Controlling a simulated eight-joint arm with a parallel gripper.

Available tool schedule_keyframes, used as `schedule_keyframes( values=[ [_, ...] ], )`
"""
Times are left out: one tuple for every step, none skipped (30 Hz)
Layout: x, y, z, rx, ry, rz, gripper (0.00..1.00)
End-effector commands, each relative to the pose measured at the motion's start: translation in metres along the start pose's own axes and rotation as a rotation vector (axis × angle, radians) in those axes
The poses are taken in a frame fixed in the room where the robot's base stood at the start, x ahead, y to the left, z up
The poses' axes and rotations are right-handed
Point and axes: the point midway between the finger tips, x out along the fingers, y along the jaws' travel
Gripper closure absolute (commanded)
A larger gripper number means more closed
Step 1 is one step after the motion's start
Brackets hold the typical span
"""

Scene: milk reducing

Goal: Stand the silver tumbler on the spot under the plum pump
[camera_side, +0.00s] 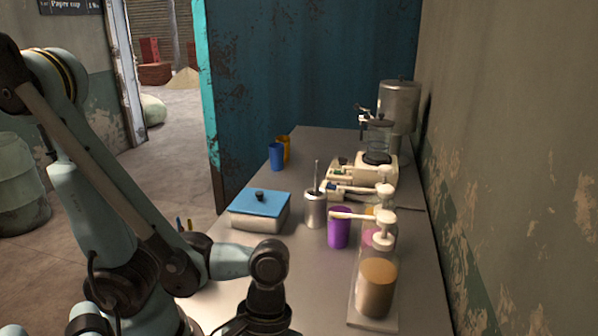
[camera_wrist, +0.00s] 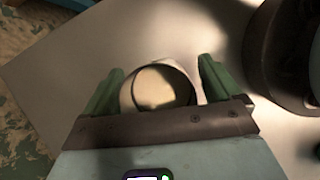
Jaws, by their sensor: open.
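In the wrist view, a round open-topped vessel with a pale inside, apparently the silver tumbler (camera_wrist: 160,88), sits between the two green fingers of my gripper (camera_wrist: 160,85). My gripper is open, with a gap on the tumbler's right side. Whether the fingertips reach below its rim is unclear. In the side view my gripper is low at the near end of the counter, partly cut off, and this tumbler is hidden. The plum-coloured jar (camera_side: 372,238), apparently the plum pump's, stands behind the front brown jar. The spot under its spout is not clearly visible.
A purple cup (camera_side: 339,228) stands by the pump spouts. A silver holder with a stick (camera_side: 316,208) and a blue-lidded box (camera_side: 258,210) stand left of it. The front brown jar (camera_side: 377,288) is at the right. Blue (camera_side: 276,157) and yellow cups are farther back.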

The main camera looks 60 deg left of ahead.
Motion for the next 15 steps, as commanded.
schedule_keyframes(
  values=[
    [0.0018, 0.0002, 0.0001, 0.001, 0.000, 0.000, 0.09],
    [0.0026, 0.0000, 0.0002, 0.000, 0.000, 0.000, 0.09],
    [0.0033, -0.0001, 0.0002, 0.000, 0.000, 0.000, 0.09],
    [0.0036, -0.0002, 0.0002, 0.000, 0.000, 0.000, 0.09],
    [0.0039, -0.0002, 0.0002, 0.000, 0.000, 0.000, 0.09],
    [0.0040, -0.0003, 0.0003, 0.000, 0.000, 0.000, 0.09],
    [0.0040, -0.0003, 0.0003, 0.000, 0.000, 0.000, 0.09],
    [0.0040, -0.0003, 0.0002, 0.000, 0.000, 0.000, 0.09],
    [0.0040, -0.0004, 0.0002, 0.000, 0.000, 0.000, 0.09],
    [0.0040, -0.0004, 0.0002, 0.000, 0.000, 0.000, 0.09],
    [0.0039, -0.0004, 0.0002, 0.000, 0.000, 0.000, 0.09],
    [0.0039, -0.0004, 0.0002, 0.000, 0.000, 0.000, 0.12],
    [0.0039, -0.0004, 0.0002, 0.000, 0.000, 0.000, 0.17],
    [0.0039, -0.0004, 0.0002, 0.000, 0.000, 0.000, 0.21],
    [0.0039, -0.0004, 0.0002, 0.000, 0.000, 0.000, 0.27]
  ],
)
